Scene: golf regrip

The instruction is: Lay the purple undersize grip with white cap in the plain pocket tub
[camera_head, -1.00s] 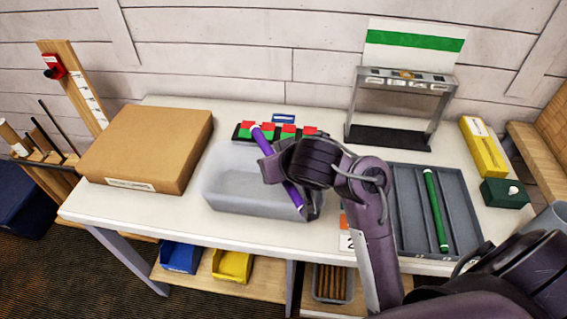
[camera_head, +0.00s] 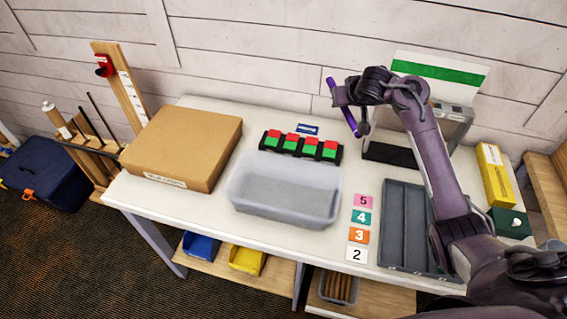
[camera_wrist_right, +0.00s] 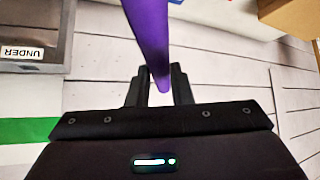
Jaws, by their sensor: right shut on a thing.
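My right gripper (camera_head: 342,96) is shut on the purple grip (camera_head: 350,122), held up in the air to the right of the grey tub and in front of the wall. The grip is tilted in the head view. In the wrist view, the purple grip (camera_wrist_right: 150,35) runs between the fingers (camera_wrist_right: 158,80). I cannot make out its white cap. The plain, translucent grey tub (camera_head: 262,213) stands at the middle of the table's front and looks empty. My left gripper is not in view.
A block of red and green pieces (camera_head: 300,148) sits behind the tub. A cardboard box (camera_head: 185,140) stands left. Number cards (camera_head: 359,236) and a slotted grey tray (camera_head: 400,230) lie right. A metal stand (camera_head: 455,130) is behind my arm; its "UNDER" label (camera_wrist_right: 24,52) shows in the wrist view.

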